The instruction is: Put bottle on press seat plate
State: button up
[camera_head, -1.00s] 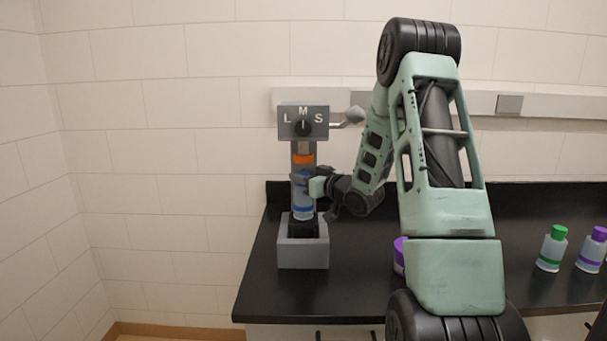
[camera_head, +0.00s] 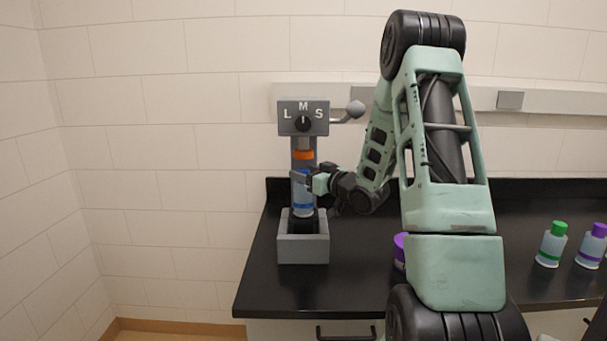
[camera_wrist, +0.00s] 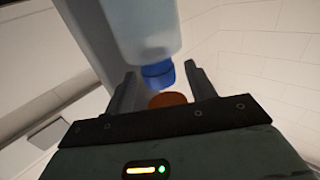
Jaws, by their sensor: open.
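The bottle (camera_head: 303,200) is pale with a blue band and stands upright on the dark seat plate (camera_head: 303,224) of the press, below its orange part (camera_head: 303,155). My gripper (camera_head: 304,180) is open at the bottle's upper part, coming from the right, and partly hides it. In the wrist view the bottle (camera_wrist: 148,28) shows with its blue cap (camera_wrist: 158,75) pointing down the picture. The two fingers of my gripper (camera_wrist: 161,85) are spread on either side of the cap, with visible gaps. The orange part (camera_wrist: 168,100) shows just past the cap.
The grey press has a grey base (camera_head: 303,250), a dial panel marked L, M, S (camera_head: 303,118) and a lever (camera_head: 352,110) at right. A green-capped bottle (camera_head: 551,245) and a purple-capped bottle (camera_head: 592,247) stand at right. Another purple-topped item (camera_head: 400,250) is partly behind my arm.

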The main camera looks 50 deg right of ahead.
jog(key=s+b, duration=0.2)
jog(key=s, duration=0.9)
jog(key=w+a+f+n+g+y, duration=0.1)
jog(key=w+a+f+g, duration=0.1)
jog(key=w+a, duration=0.4)
jog(key=w+a+f+n+g, duration=0.1)
jog(key=w+a+g, duration=0.15)
jog(key=a, duration=0.55)
jog(key=a+f+n+g+y, duration=0.1)
jog(key=a+f+g, duration=0.1)
jog(key=a, duration=0.6)
jog(key=a+f+g, duration=0.2)
jog(key=a, duration=0.6)
jog(key=s+a+f+n+g, duration=0.25)
jog(key=s+a+g, duration=0.25)
jog(key=s+a, duration=0.8)
jog(key=s+a+n+g, duration=0.1)
jog(key=s+a+g, duration=0.1)
jog(key=s, duration=0.5)
jog(key=s+a+n+g, duration=0.2)
jog(key=s+a, duration=0.1)
jog(key=s, duration=0.4)
jog(key=shift+a+r, duration=0.25)
jog(key=shift+a, duration=0.15)
jog(key=shift+g, duration=0.25)
